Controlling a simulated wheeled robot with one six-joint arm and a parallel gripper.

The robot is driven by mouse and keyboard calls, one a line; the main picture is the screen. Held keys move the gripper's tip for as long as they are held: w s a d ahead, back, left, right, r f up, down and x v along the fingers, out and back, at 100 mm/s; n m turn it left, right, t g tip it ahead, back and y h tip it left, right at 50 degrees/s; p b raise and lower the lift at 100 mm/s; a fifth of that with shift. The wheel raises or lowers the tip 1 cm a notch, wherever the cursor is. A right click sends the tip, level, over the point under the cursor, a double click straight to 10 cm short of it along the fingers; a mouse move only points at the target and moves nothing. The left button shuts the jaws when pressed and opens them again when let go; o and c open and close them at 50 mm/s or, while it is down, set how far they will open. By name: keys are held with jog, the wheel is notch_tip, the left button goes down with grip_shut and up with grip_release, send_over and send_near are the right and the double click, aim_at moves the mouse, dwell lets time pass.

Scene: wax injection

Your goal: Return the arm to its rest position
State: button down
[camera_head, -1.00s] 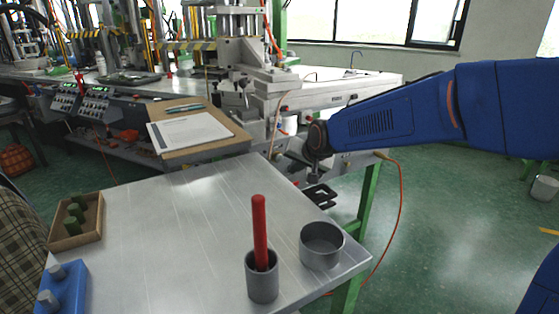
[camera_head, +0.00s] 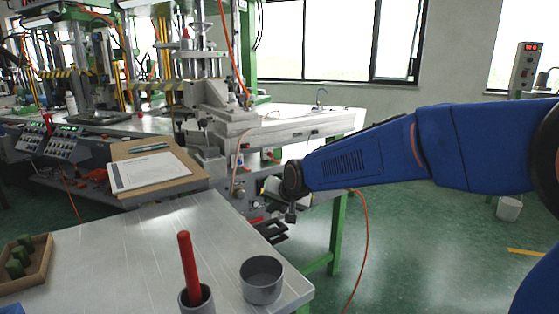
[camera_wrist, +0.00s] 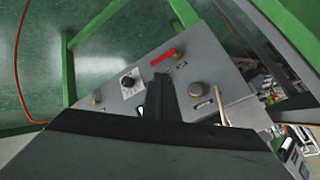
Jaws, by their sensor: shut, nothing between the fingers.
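My gripper (camera_head: 271,230) hangs at the end of my blue arm in the head view, just beyond the right edge of the metal table (camera_head: 120,240). It looks small and dark there. In the wrist view my gripper (camera_wrist: 161,82) shows as dark fingers close together with nothing between them. Behind them is a grey control panel (camera_wrist: 215,70) with knobs and a red handle. My gripper appears clear of the table; its distance to the panel is hard to tell.
On the table stand a grey cup (camera_head: 197,301) with a red stick (camera_head: 188,262), a round metal pot (camera_head: 262,281) and a wooden tray (camera_head: 42,268) of green pieces. A clipboard (camera_head: 150,170) lies near the machine (camera_head: 215,105). An orange cable (camera_head: 364,235) hangs right of the table. Green floor is open at right.

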jog(key=s+d+r+h, duration=0.2)
jog(key=s+d, duration=1.3)
jog(key=d, duration=0.4)
jog(key=s+d+f+g, duration=0.1)
jog(key=s+d+f, duration=0.1)
jog(key=s+d, duration=0.2)
jog(key=s+d+f+n+g+h, duration=0.1)
jog(key=s+d, duration=0.3)
jog(key=s, duration=0.7)
jog(key=s+d+f+h, duration=0.1)
jog(key=s+d, duration=0.3)
jog(key=s, duration=0.4)
jog(key=shift+d+f+n+g, duration=0.3)
jog(key=shift+f+g, duration=0.1)
jog(key=shift+f, duration=0.4)
